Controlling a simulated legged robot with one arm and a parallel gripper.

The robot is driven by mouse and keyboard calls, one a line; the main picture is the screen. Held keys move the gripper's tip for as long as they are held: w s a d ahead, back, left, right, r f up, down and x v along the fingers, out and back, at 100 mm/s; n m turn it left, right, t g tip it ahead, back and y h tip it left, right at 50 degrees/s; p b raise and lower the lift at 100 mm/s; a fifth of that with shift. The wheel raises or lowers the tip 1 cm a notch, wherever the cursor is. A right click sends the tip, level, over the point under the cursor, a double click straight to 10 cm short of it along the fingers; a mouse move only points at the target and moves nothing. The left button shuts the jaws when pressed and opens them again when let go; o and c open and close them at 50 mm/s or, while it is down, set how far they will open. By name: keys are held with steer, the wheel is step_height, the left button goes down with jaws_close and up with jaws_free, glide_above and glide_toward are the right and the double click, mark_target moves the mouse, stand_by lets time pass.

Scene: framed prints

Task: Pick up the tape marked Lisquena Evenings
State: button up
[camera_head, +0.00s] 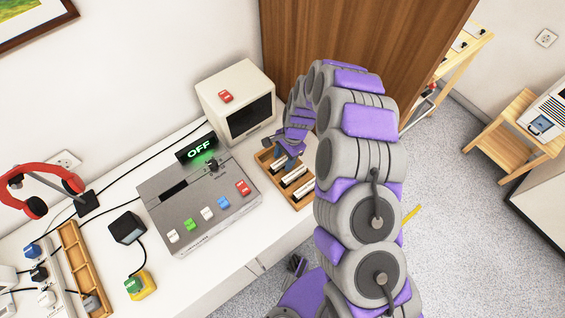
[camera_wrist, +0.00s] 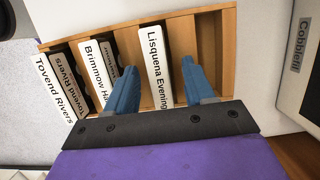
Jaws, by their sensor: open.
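The tape marked Lisquena Evenings (camera_wrist: 157,58) stands in a wooden rack (camera_wrist: 205,38) in the wrist view, its white label facing up. My gripper (camera_wrist: 159,68) is open, with one blue finger on each side of this tape. I cannot tell whether either finger touches it. To its left in the rack are a tape marked Brimmow (camera_wrist: 101,68), its label partly hidden by a finger, and tapes marked Tovend Rivers (camera_wrist: 56,88). In the head view my gripper (camera_head: 290,153) is at the rack (camera_head: 305,202), and the tape labels are too small to read there.
A grey player (camera_head: 195,205) with coloured buttons and an OFF sign (camera_head: 196,147) stands left of the rack. A cream monitor (camera_head: 236,100) is behind it. The rack's slots right of the Lisquena Evenings tape look empty. A brown wooden panel (camera_head: 350,40) rises behind my arm.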

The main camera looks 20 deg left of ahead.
steer(key=shift+f, duration=0.15)
jaws_close()
stand_by(0.6)
